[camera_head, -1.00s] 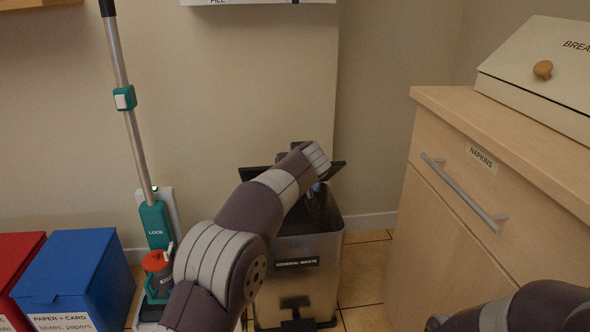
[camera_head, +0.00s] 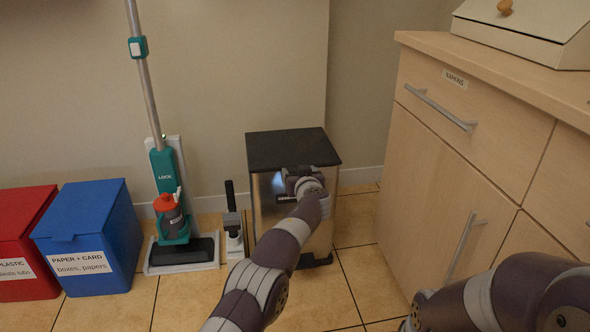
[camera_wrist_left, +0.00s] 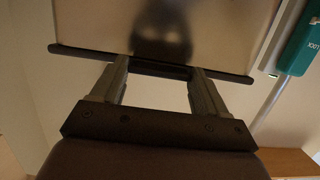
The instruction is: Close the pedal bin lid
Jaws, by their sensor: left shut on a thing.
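The pedal bin (camera_head: 265,205) is a steel box standing on the tiled floor in the head view. Its dark lid (camera_head: 285,148) lies flat over the top. My left gripper (camera_head: 297,178) is at the bin's front, just under the lid's front edge, partly hidden by its own wrist. In the left wrist view the left gripper's fingers (camera_wrist_left: 160,82) stand apart on either side of a dark piece at the lid's edge (camera_wrist_left: 85,52), with the steel front beyond. My right arm shows at the lower right, but its gripper is out of view.
A wooden cabinet (camera_head: 450,150) with a napkins drawer stands at right, a bread box (camera_head: 530,35) on it. A teal floor cleaner (camera_head: 170,190) and a small upright black-and-white device (camera_head: 233,220) stand left of the bin. Blue (camera_head: 90,240) and red (camera_head: 20,245) bins are farther left.

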